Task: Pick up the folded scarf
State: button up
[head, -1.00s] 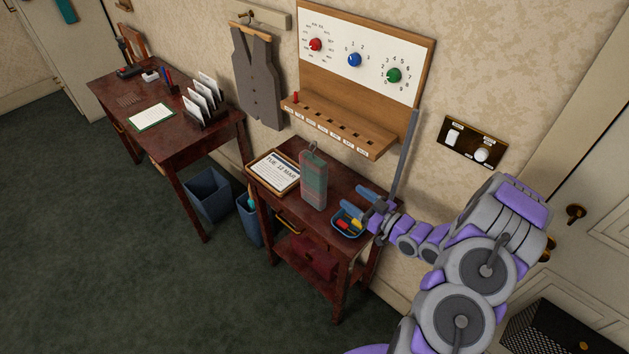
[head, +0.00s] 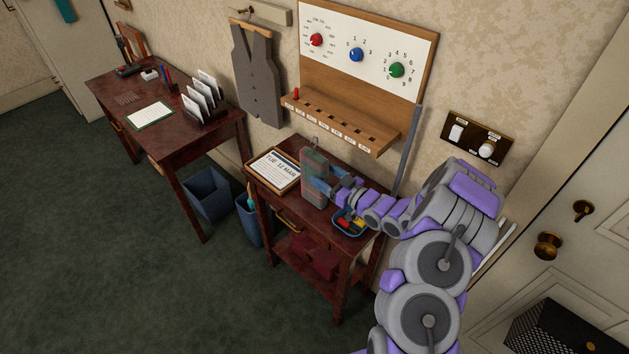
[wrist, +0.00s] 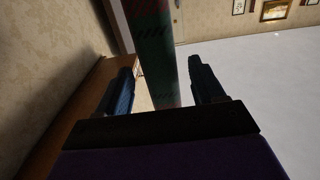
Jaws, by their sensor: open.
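The folded scarf (head: 308,180) stands upright on the small dark red table (head: 285,212). It is a tall, narrow, green and red bundle with a loop at its top. My gripper (head: 319,174) is open at the scarf's right side in the head view. In the wrist view, the patterned scarf (wrist: 158,50) runs between the two spread dark blue fingers (wrist: 160,78), with a gap on each side. Part of the scarf's right side is hidden by my gripper in the head view.
A blue tray (head: 350,230) with colourful small pieces sits close below my wrist. A wooden slotted ledge (head: 345,130) juts from the wall above. Open floor (head: 130,270) lies at the left.

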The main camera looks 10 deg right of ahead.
aim_at(314, 168)
jog(key=shift+b+x, duration=0.85)
jog(key=shift+x, duration=1.85)
jog(key=shift+s+r, duration=0.1)
jog(key=shift+r, duration=0.05)
jog(key=shift+c, duration=0.2)
grip_shut()
